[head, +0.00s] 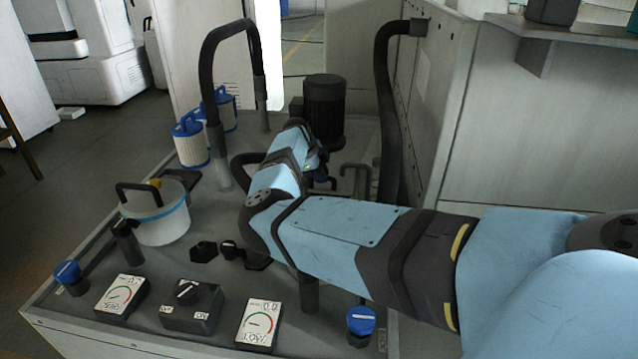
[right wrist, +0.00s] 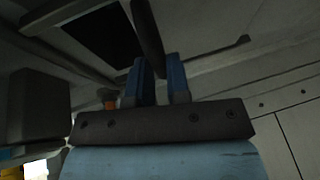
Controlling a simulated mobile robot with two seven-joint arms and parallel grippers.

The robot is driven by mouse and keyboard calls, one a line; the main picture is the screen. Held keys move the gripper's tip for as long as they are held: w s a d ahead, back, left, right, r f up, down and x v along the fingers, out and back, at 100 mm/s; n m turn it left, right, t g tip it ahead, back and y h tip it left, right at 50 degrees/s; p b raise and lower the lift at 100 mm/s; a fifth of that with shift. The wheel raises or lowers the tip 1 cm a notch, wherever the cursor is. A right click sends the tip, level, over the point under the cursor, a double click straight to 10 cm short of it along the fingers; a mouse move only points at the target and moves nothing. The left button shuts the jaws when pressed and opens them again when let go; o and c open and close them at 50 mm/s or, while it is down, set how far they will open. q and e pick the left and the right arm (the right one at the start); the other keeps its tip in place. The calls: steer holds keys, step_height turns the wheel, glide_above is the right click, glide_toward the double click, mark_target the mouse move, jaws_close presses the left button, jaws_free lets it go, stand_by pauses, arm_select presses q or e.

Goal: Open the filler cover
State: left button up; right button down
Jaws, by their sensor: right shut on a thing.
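My right gripper (head: 319,163) is at the middle of the grey machine top, behind the motor-side end of my blue forearm. A black square area (right wrist: 105,36) lies beyond the fingers to the left. In the head view, dark hooked bars (head: 352,172) stand just right of my gripper. I cannot clearly make out the filler cover or its lid angle; my arm hides much of that area. My left gripper is not in view.
A black cylindrical motor (head: 324,108) stands behind my gripper. Thick black hoses rise at the left (head: 206,75) and right (head: 386,110). A grey wall closes the right side.

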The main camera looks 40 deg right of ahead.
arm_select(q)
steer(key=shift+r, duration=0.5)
arm_select(e)
steer(key=shift+w+d, duration=0.1)
steer(key=shift+w, duration=0.05)
steer(key=c, duration=1.1)
jaws_free()
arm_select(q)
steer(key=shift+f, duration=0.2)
arm_select(e)
steer(key=shift+r, duration=0.1)
steer(key=shift+r, duration=0.25)
arm_select(q)
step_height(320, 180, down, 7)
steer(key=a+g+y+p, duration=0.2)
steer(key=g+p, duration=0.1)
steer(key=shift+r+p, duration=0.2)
steer(key=shift+p, duration=0.1)
arm_select(e)
steer(key=v, duration=1.3)
steer(key=shift+a, duration=0.25)
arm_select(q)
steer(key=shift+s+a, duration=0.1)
